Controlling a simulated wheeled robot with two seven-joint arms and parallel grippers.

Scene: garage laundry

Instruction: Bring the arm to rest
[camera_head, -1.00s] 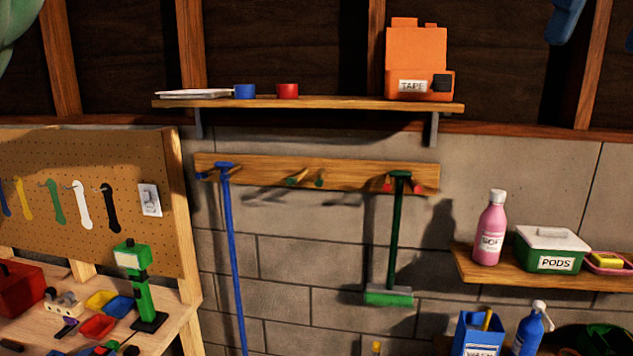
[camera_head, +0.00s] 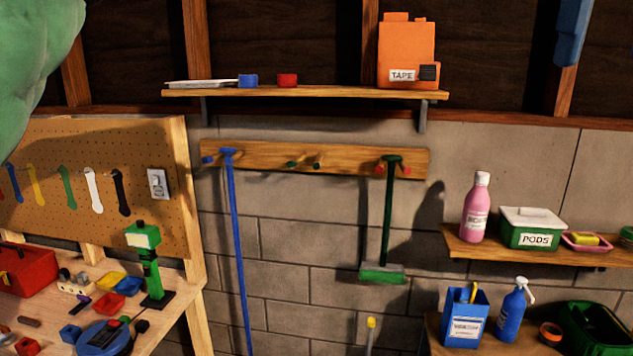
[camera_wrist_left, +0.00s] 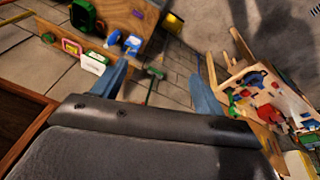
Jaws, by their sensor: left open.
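My left gripper (camera_wrist_left: 160,75) shows in the left wrist view with its two blue fingers spread apart and nothing between them. It is high up, with the floor, wall and furniture below it and no contact in sight. In the head view, a rounded pale green shape (camera_head: 35,60) fills the upper left corner; I cannot tell which part it is. A blue piece (camera_head: 572,30) hangs in at the top right edge, and I cannot tell what it belongs to. My right gripper cannot be made out.
A workbench with tools and a pegboard (camera_head: 140,150) stands left. A wall shelf (camera_head: 330,93) bears an orange tape box (camera_head: 407,52). A peg rail (camera_head: 270,158) holds a blue pole (camera_head: 236,240) and a green broom (camera_head: 387,220).

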